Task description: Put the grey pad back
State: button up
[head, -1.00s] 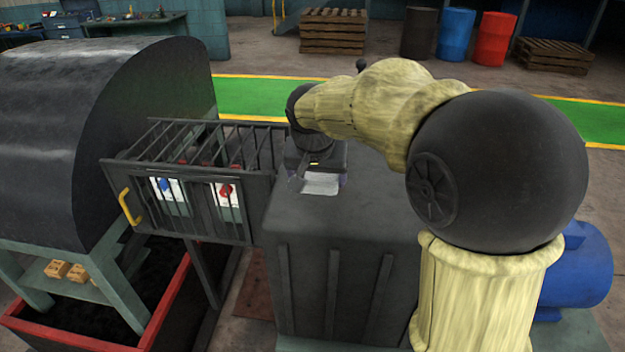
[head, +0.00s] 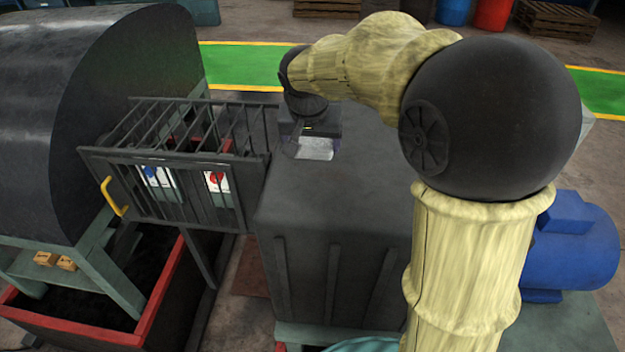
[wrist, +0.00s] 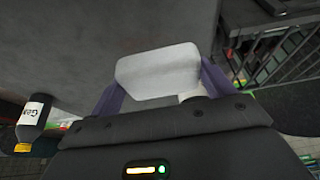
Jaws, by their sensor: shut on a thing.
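The grey pad (wrist: 157,68), a pale block with rounded corners, is between the two purple fingers of my gripper (wrist: 160,82) in the wrist view. My gripper is shut on it. In the head view my gripper (head: 311,132) is over the far left part of the dark grey housing's top (head: 340,185), with the pad (head: 315,150) showing pale at its near side. I cannot tell whether the pad touches the housing. A white rounded thing (wrist: 190,97) shows partly behind the gripper body in the wrist view.
A barred cage (head: 180,165) with a yellow handle (head: 112,197) stands left of the housing, beside the large black drum cover (head: 80,120). A red-rimmed bin (head: 165,295) is below. A labelled bottle (wrist: 33,115) shows at the wrist view's left. A blue motor (head: 570,245) is at right.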

jog(key=p, duration=0.1)
send_over(313, 182)
jog(key=s, duration=0.1)
jog(key=f, duration=0.5)
jog(key=shift+s+a+f, duration=0.1)
jog(key=shift+a+f, duration=0.1)
jog(key=shift+w+f, duration=0.2)
jog(key=shift+f, duration=0.05)
jog(key=shift+s+a, duration=0.1)
jog(key=shift+s, duration=0.2)
jog(key=shift+s+f, duration=0.1)
jog(key=shift+f, duration=0.1)
jog(key=f, duration=0.2)
jog(key=f+p, duration=0.1)
jog(key=shift+w+d+f, duration=0.1)
jog(key=shift+w+d, duration=0.1)
jog(key=shift+w, duration=0.05)
jog(key=shift+s+a, duration=0.1)
jog(key=shift+s, duration=0.1)
jog(key=shift+f, duration=0.1)
jog(key=o, duration=0.9)
jog(key=shift+w, duration=0.1)
